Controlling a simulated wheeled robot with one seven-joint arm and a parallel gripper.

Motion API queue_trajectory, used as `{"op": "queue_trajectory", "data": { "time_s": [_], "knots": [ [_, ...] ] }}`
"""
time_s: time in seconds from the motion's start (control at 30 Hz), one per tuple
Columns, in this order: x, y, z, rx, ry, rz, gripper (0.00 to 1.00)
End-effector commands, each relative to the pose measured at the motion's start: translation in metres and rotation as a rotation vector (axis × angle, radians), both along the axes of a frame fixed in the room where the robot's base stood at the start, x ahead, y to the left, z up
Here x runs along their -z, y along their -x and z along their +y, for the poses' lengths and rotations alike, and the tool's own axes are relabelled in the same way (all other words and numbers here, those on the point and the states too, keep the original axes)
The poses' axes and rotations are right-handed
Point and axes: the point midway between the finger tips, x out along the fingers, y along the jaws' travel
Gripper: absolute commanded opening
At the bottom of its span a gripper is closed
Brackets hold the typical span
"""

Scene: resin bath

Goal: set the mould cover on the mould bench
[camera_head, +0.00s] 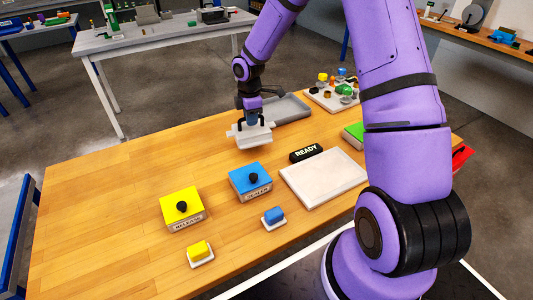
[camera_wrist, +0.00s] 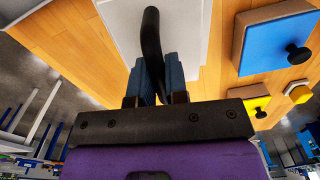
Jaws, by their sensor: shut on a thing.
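My gripper (camera_head: 252,119) is shut on the dark handle of a pale, flat mould cover (camera_head: 241,137). The cover looks about level and is over the far middle part of a wooden bench (camera_head: 105,200); I cannot tell whether it touches the wood. In the wrist view my gripper (camera_wrist: 155,82) has its blue fingers around the bent black handle (camera_wrist: 152,35). The pale cover (camera_wrist: 190,25) shows beyond them, partly hidden by the gripper. No label shows which surface is the mould bench.
A grey tray (camera_head: 293,105) lies just behind the cover. A blue SEALER box (camera_head: 243,181), a yellow RELEASE box (camera_head: 180,220), a READY sign (camera_head: 306,153) and a white panel (camera_head: 322,192) are nearer. The bench's left side is clear. A white table (camera_head: 165,42) stands behind.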

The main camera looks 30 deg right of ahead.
Motion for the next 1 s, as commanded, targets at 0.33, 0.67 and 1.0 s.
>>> {"op": "queue_trajectory", "data": {
  "time_s": [0.33,0.67,1.0],
  "knots": [
    [-0.001,-0.011,0.007,-0.157,0.000,-0.004,0.00],
    [0.006,-0.066,0.045,-0.155,-0.001,-0.004,0.00],
    [0.011,-0.116,0.077,-0.154,-0.001,-0.004,0.00]
  ]
}}
